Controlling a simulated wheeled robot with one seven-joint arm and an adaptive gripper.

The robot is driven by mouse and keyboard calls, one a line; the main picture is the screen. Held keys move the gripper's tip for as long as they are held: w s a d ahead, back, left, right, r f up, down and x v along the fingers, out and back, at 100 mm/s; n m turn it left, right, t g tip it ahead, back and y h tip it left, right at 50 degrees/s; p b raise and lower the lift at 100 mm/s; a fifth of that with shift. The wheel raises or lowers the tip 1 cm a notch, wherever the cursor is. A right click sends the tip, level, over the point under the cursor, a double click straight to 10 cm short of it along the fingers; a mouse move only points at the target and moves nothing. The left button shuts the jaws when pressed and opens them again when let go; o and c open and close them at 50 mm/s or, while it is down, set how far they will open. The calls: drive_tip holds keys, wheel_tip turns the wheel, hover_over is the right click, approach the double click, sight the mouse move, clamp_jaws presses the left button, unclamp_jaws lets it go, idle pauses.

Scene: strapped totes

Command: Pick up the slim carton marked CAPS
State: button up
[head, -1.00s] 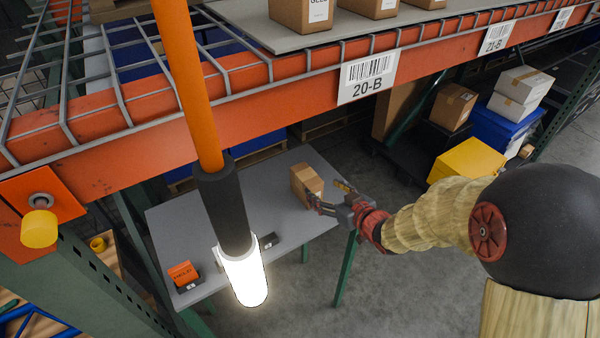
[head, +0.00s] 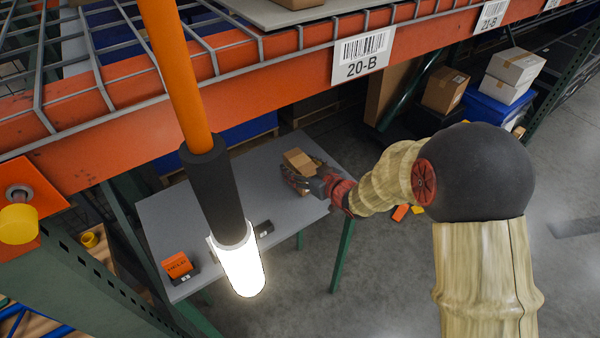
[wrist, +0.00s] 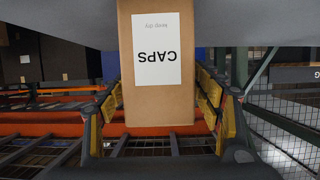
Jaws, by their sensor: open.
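The slim brown carton (wrist: 158,95) has a white label reading CAPS, upside down in the wrist view. In the head view the carton (head: 296,157) stands on the grey table (head: 185,218) near its far right part, partly hidden by my gripper. My gripper (head: 290,176) reaches it from the right over the table. In the wrist view my gripper (wrist: 163,112) is open, with one yellow-padded finger on each side of the carton. Gaps show between the pads and the carton at the lower end. Contact cannot be made out.
An orange box (head: 177,265) sits at the table's near left, with a small dark item (head: 264,229) at its front edge. An orange rack beam (head: 240,105) crosses above. A lamp on an orange pole (head: 238,258) hangs in front. Boxes (head: 445,90) stand back right.

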drive_tip(key=shift+c, duration=0.4)
drive_tip(key=c, duration=1.4)
